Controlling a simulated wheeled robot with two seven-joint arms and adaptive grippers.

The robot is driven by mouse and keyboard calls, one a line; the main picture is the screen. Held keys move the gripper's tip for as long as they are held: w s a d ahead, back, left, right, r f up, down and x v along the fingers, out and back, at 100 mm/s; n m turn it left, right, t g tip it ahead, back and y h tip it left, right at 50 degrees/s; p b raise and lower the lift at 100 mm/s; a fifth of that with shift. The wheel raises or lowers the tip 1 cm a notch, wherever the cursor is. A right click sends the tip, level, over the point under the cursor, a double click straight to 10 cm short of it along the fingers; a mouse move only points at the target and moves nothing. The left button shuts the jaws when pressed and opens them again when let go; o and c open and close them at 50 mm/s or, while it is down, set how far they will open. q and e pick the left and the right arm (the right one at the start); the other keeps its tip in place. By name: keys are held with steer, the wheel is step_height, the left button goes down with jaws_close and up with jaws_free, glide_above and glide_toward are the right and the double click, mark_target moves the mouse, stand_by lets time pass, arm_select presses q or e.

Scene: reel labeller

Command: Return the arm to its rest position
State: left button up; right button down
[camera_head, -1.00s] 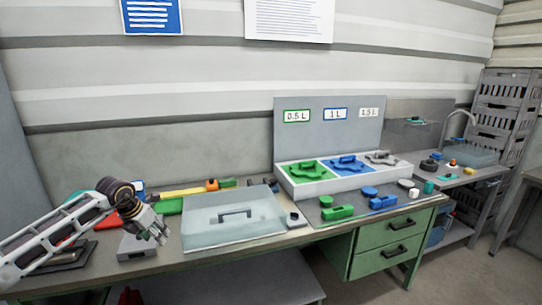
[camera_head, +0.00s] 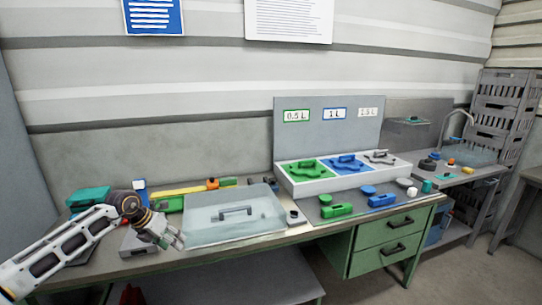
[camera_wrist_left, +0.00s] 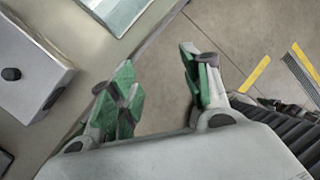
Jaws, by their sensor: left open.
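My left arm comes in from the left in the head view. Its gripper (camera_head: 177,240) is above the front part of the bench, just left of the clear-lidded box (camera_head: 225,232). In the left wrist view the green-padded fingers (camera_wrist_left: 160,88) are apart with nothing between them. Below them show the bench edge and the floor. A grey device (camera_head: 135,243) stands beside and partly behind the gripper; it also shows in the left wrist view (camera_wrist_left: 28,75). My right gripper is in neither view.
The bench (camera_head: 270,240) holds a white tray (camera_head: 345,180) with green, blue and grey parts. A green part (camera_head: 337,210) and a blue part (camera_head: 382,200) lie in front. A teal thing (camera_head: 90,198) is behind my arm. Floor is free in front.

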arm_select(q)
steer(key=w+d+f+n+t+h, duration=0.25)
steer(key=d+f+n+h, duration=0.6)
steer(key=f, duration=0.65)
steer(key=s+a+f+n+t+y, duration=0.25)
steer(key=s+f+n+y, duration=0.35)
steer(key=f, duration=0.7)
steer(key=s+a+f+n+t+y, duration=0.1)
steer(key=s+a+f+n+t, duration=0.2)
steer(key=f+n, duration=0.75)
steer(key=s+a+f+n+g+y, duration=0.1)
steer(key=s+f+n+g+y, duration=0.45)
steer(key=s+f, duration=1.65)
steer(key=s+d+f+n+g, duration=0.1)
steer(key=s+f+n, duration=0.1)
steer(key=s, duration=0.8)
steer(key=s+d+f+n+g, duration=0.1)
steer(key=s+f+n+g, duration=0.1)
steer(key=s, duration=0.8)
steer(key=s+d+f+n+g, duration=0.2)
steer(key=s+f, duration=0.2)
steer(key=s, duration=0.7)
steer(key=shift+w+g, duration=0.1)
steer(key=shift+g, duration=0.15)
